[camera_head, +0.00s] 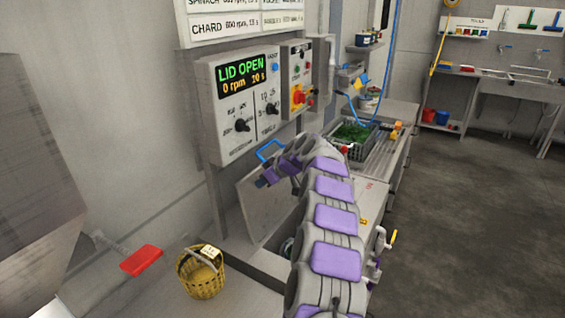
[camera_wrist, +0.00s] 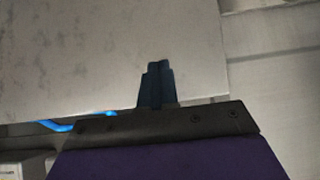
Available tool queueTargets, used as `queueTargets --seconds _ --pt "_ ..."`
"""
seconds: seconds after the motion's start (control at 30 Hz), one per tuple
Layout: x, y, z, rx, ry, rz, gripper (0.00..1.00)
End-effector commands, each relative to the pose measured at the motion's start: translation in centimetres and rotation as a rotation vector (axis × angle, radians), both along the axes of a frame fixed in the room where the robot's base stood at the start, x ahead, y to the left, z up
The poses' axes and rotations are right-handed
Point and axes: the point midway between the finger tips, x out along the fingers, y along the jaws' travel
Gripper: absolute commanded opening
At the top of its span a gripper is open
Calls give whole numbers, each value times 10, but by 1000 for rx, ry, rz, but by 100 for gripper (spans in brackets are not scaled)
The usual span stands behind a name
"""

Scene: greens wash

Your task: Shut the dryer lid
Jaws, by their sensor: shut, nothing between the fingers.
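The dryer lid (camera_head: 262,208) is a grey metal panel standing raised and tilted below the control panel. A blue handle (camera_head: 268,149) shows at its upper edge. The display (camera_head: 241,76) reads LID OPEN, 0 rpm, 20 s. My gripper (camera_head: 262,180) is at the lid's upper part, its fingers shut and empty. In the wrist view my gripper (camera_wrist: 157,68) points at the pale lid panel (camera_wrist: 75,60), with part of the blue handle (camera_wrist: 70,125) at lower left. I cannot tell whether the fingers touch the lid. My arm hides much of the dryer opening.
A crate of greens (camera_head: 352,133) sits on the bench behind my arm. The control box (camera_head: 235,105) is on the wall above the lid. Open floor (camera_head: 470,220) lies at right.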

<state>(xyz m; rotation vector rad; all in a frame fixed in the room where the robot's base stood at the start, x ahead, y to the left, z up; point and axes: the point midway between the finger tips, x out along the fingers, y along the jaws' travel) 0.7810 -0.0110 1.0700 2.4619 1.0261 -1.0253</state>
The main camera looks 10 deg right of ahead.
Motion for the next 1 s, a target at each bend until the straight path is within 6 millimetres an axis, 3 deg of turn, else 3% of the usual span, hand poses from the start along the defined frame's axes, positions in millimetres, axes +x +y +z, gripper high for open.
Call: queueTargets --seconds 0.03,0.6,1.0 --pt "-5 13 -6 4 11 25 0" --pt "-27 -28 7 19 -22 6 0" --pt "-39 -43 3 18 -26 1 0"
